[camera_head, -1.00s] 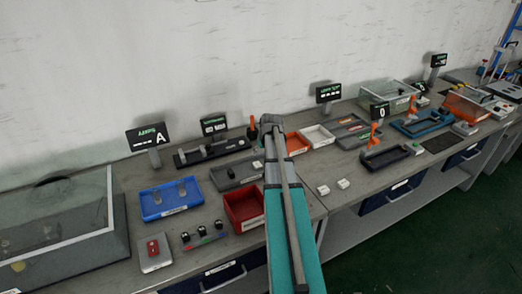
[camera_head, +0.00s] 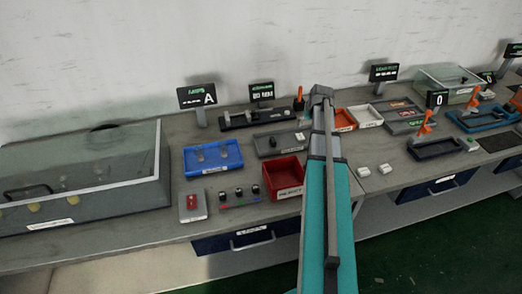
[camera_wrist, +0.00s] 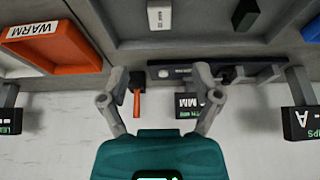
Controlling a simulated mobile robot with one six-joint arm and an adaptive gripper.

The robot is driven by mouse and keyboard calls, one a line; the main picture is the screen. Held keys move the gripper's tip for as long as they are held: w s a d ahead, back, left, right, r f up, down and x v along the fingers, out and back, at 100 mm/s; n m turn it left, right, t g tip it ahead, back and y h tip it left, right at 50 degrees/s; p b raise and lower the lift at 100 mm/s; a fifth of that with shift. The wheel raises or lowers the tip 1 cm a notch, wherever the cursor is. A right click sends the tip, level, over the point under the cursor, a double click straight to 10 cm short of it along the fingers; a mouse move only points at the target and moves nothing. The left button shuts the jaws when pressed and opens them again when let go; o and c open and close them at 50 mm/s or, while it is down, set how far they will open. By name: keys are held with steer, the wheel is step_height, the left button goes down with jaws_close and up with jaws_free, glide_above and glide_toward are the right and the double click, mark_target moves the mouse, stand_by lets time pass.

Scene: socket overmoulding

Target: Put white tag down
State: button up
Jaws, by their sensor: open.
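A small white tag (camera_wrist: 159,15) with dark lettering lies in a grey tray (camera_wrist: 215,43) at the top of the wrist view. In the head view a small white piece (camera_head: 299,137), apparently the same tag, lies at the right end of the grey tray (camera_head: 262,153). My gripper (camera_wrist: 160,72) is open and empty, its two fingers wide apart. The tag is beyond the fingertips in the wrist view and apart from them. In the head view my arm hides the gripper.
An orange tray marked WARM (camera_wrist: 62,47) and a white tray (camera_head: 366,115) are right of my arm in the head view. A red bin (camera_head: 290,174) and blue tray (camera_head: 213,158) stand left. An orange-handled tool (camera_wrist: 137,92) and sign (camera_wrist: 187,103) stand near the fingers.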

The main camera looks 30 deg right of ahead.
steer(key=s+a+f+n+g+y, duration=0.1)
steer(key=s+a+n+g, duration=0.1)
steer(key=a, duration=2.2)
steer(key=s+a+g, duration=0.1)
steer(key=s+a, duration=0.4)
steer(key=a, duration=0.4)
steer(key=s+a+g, duration=0.1)
steer(key=s+a, duration=0.4)
steer(key=a, duration=0.4)
steer(key=shift+s+a+f+n, duration=0.15)
steer(key=shift+a+f+n, duration=0.1)
steer(key=shift+n, duration=0.15)
